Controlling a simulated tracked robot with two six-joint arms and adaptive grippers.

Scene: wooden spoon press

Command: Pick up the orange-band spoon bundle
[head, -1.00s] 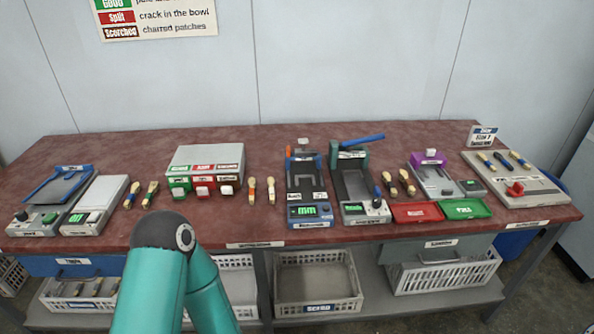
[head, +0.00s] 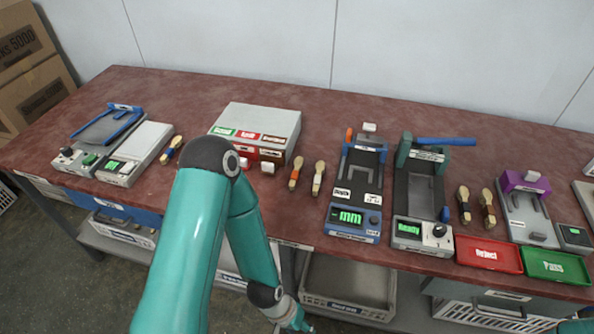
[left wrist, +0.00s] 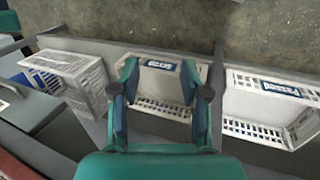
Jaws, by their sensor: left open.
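The orange-band spoon bundle (head: 295,175) lies on the red-brown table in the head view, just right of the sorting box. A pale-band bundle (head: 318,178) lies close on its right. My left arm crosses in front of the box, its forearm reaching down past the table's front edge. My left gripper (head: 297,321) shows only partly at the bottom of the head view, well below and in front of the orange-band bundle. In the left wrist view its fingers (left wrist: 159,72) are spread and empty, in front of a white crate. My right gripper is not visible.
The sorting box (head: 262,118) stands left of the bundles, and a blue gauge device (head: 352,218) on their right. A blue-band bundle (head: 172,150) lies further left. The table's front edge and white crates (head: 347,285) below lie near my left gripper.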

